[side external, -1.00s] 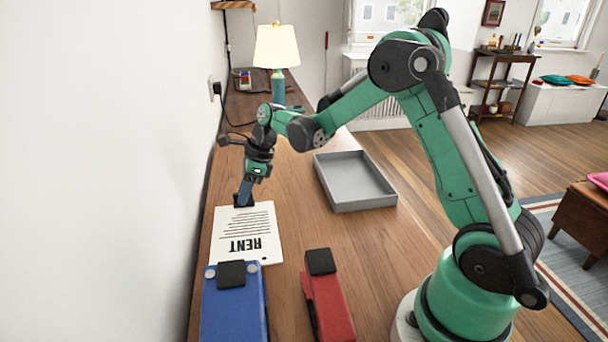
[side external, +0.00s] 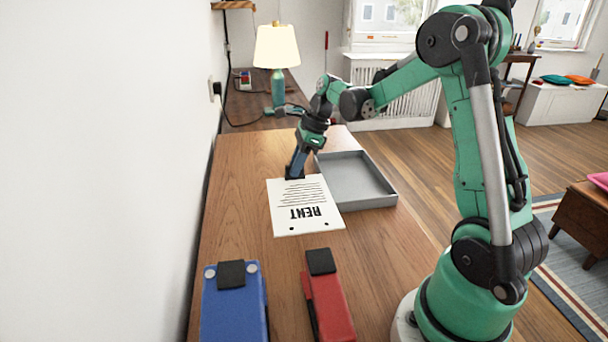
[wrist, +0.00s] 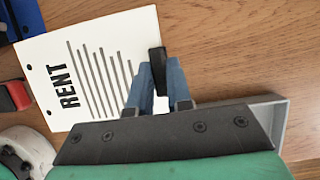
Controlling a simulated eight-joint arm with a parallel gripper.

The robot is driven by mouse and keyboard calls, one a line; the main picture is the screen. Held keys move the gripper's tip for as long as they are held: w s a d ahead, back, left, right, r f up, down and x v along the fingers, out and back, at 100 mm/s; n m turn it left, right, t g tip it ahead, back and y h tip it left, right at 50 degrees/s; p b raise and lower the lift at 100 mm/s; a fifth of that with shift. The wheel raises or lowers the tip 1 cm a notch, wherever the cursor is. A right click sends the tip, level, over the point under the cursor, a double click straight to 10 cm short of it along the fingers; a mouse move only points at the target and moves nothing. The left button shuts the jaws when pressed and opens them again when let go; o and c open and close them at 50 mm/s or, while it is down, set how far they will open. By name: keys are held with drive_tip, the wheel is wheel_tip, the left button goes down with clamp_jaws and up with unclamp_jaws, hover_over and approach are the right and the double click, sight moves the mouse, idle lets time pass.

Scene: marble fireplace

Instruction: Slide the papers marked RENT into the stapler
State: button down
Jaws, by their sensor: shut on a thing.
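The white papers (side external: 306,210) marked RENT have lines of print and two dark holes near the RENT edge. They also show in the wrist view (wrist: 112,32). My gripper (side external: 295,176) is shut on their far edge, opposite the RENT edge; the fingers also show in the wrist view (wrist: 155,70). The red stapler (side external: 328,300), with a black end facing the papers, lies at the front. The papers' RENT edge is in front of that end and apart from it. Part of the stapler shows at the wrist view's left edge (wrist: 16,96).
A blue hole punch (side external: 235,310) with two silver knobs stands left of the stapler. A grey tray (side external: 390,201) lies right of the papers, close to or under their right edge; I cannot tell which. A lamp (side external: 277,60) stands farther back. The desk's left side is clear.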

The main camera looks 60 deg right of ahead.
sight(308, 192)
drive_tip(key=shift+s+f, duration=0.2)
drive_tip(key=shift+s, duration=0.05)
drive_tip(key=shift+f, duration=2.75)
drive_tip(key=shift+s+a+f, duration=0.25)
drive_tip(key=shift+s+a, duration=0.05)
drive_tip(key=shift+a, duration=0.1)
drive_tip(key=shift+s+a, duration=0.1)
drive_tip(key=shift+s, duration=0.05)
drive_tip(key=shift+s+a, duration=0.55)
drive_tip(key=shift+a, duration=0.05)
drive_tip(key=shift+s+a, duration=0.15)
drive_tip(key=shift+s, duration=0.05)
drive_tip(key=shift+s+a, duration=0.4)
drive_tip(key=shift+a, duration=0.05)
drive_tip(key=shift+s, duration=0.1)
